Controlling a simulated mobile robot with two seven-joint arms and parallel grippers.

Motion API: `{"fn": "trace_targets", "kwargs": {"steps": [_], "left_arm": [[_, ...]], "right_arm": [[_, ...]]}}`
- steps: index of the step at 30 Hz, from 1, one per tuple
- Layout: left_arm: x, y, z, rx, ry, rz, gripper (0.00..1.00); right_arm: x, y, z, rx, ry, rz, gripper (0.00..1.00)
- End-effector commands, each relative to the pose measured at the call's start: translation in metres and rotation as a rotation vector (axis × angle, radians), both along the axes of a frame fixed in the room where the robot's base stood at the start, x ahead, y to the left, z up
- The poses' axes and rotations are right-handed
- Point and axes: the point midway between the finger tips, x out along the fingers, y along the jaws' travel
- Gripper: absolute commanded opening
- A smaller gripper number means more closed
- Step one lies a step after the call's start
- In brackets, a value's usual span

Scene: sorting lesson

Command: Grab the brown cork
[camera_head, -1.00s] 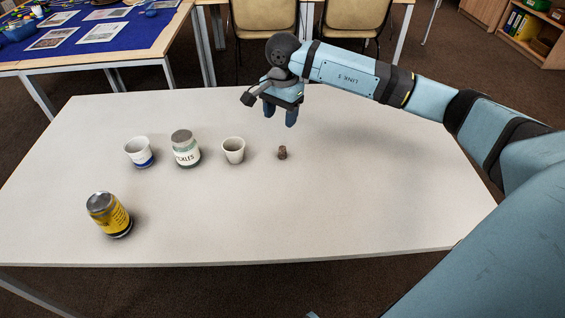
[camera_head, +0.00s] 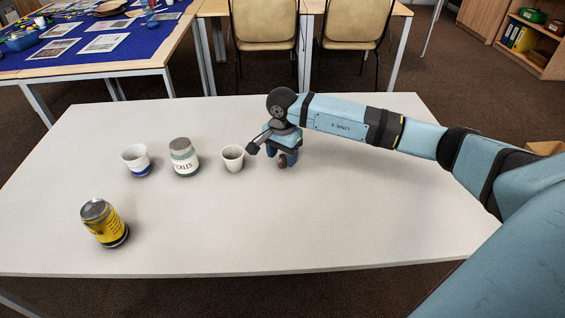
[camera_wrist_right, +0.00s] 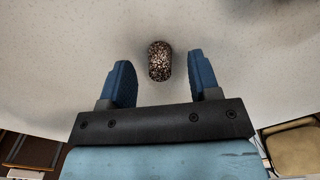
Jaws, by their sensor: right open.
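The brown cork (camera_wrist_right: 159,61) is speckled and stands on the table in the right wrist view, between the tips of my two blue fingers, with clear space on both sides. My right gripper (camera_wrist_right: 160,78) is open and empty. In the head view the cork (camera_head: 282,161) shows just below my right gripper (camera_head: 287,158), partly covered by its fingers. I cannot tell the exact height of the fingers above the table. My left gripper is in neither view.
A small white cup (camera_head: 232,158) stands close left of my right gripper. Further left are a pickles jar (camera_head: 184,157) and a white and blue cup (camera_head: 137,160). The white table (camera_head: 330,225) is clear in front and right.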

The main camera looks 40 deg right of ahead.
Motion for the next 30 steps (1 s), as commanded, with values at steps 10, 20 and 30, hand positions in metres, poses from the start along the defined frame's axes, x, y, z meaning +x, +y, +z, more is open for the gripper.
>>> {"fn": "trace_targets", "kwargs": {"steps": [10, 20, 30], "left_arm": [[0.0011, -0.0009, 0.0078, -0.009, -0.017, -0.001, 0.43], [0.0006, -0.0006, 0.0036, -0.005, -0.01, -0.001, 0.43], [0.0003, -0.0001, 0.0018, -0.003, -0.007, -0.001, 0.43]], "right_arm": [[0.0003, -0.001, -0.0165, -0.001, -0.001, -0.001, 0.57], [0.0001, -0.0009, -0.0165, -0.001, 0.0, -0.001, 0.01], [0.0001, -0.0009, -0.0156, -0.001, -0.001, -0.001, 0.01]]}}
